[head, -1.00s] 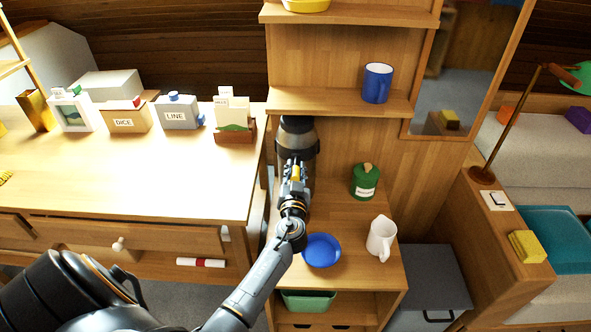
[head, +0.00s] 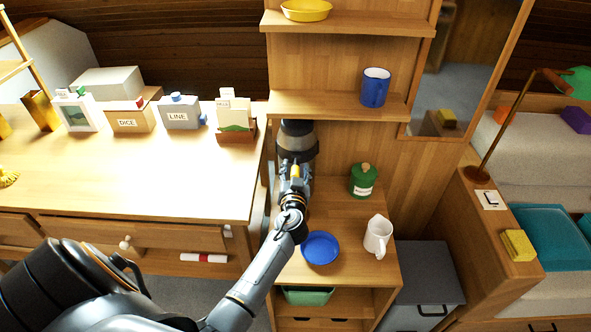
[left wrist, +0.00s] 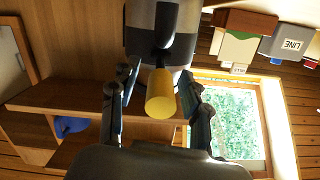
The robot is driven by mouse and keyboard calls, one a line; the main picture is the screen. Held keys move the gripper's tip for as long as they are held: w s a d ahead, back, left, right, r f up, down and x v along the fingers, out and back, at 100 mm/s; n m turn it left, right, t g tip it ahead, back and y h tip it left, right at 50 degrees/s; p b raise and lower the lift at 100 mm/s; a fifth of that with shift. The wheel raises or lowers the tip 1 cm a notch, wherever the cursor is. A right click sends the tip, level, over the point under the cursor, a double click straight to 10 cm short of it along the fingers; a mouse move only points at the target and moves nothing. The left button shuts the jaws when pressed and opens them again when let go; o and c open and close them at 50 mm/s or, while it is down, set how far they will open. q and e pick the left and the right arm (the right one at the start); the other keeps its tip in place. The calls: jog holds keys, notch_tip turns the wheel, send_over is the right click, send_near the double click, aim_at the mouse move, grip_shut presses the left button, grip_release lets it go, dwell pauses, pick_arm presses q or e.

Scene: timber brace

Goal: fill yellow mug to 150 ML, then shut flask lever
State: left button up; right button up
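The flask (head: 297,137) is a grey and black cylinder at the back left of the cabinet top. It also fills the top middle of the left wrist view (left wrist: 160,42). A yellow cylinder (left wrist: 161,94) on a dark stem sticks out from it and looks like the grip of its lever. My left gripper (left wrist: 157,78) is in front of the flask, its fingers apart on either side of the yellow grip, with gaps showing. In the head view the left gripper (head: 295,174) partly hides the flask. I see no yellow mug. My right gripper is out of view.
A blue plate (head: 320,248), a white jug (head: 377,238) and a green canister (head: 363,182) stand on the cabinet top. A blue mug (head: 375,88) and a yellow bowl (head: 307,10) are on shelves above. Boxes line the desk (head: 120,180) at left.

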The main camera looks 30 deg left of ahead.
pick_arm(q)
jog(key=shift+s, duration=0.1)
jog(key=v, duration=1.2)
